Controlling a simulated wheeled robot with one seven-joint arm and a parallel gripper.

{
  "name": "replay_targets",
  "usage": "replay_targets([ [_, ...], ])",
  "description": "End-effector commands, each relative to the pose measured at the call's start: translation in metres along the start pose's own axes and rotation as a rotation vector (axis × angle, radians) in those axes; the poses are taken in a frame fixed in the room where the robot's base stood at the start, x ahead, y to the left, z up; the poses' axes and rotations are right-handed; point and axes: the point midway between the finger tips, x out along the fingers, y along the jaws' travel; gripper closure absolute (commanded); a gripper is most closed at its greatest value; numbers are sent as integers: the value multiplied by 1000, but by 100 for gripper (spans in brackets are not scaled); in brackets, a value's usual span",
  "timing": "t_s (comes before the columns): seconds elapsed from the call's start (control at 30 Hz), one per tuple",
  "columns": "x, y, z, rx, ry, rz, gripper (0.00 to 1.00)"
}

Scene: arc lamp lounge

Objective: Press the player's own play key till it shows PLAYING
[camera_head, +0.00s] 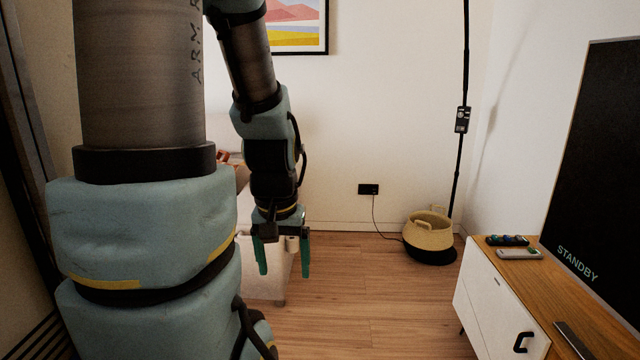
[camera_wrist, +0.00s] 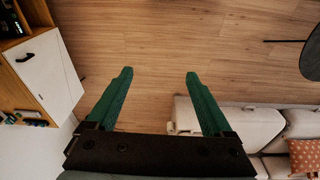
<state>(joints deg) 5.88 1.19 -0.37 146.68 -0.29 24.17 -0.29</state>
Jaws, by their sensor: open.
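My gripper (camera_head: 284,274) hangs fingers-down over the floor, well left of the wooden cabinet (camera_head: 505,285). Its two green fingers are apart and empty; they also show in the wrist view (camera_wrist: 158,76). A dark screen (camera_head: 600,165) above the cabinet reads STANDBY. A dark box (camera_wrist: 11,22) with small greenish marks sits in the cabinet's open part in the wrist view; I cannot tell whether it is the player. No play key can be made out. A flat dark slab (camera_head: 573,341) lies on the cabinet top, partly cut off.
A pale remote (camera_head: 520,253) and a dark tray (camera_head: 507,240) with small coloured items lie at the cabinet's far end. A woven basket (camera_head: 430,230) stands by the lamp pole (camera_head: 457,170). A sofa (camera_wrist: 235,125) is near my gripper. The wooden floor between is clear.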

Motion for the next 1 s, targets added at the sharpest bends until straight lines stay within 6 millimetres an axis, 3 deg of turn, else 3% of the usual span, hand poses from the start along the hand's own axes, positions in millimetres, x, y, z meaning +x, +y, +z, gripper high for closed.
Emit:
replay_targets([
  [0.07,0,0,0,0,0,0,25],
  [0.73,0,0,0,0,0,0,100],
  [1.0,0,0,0,0,0,0,100],
])
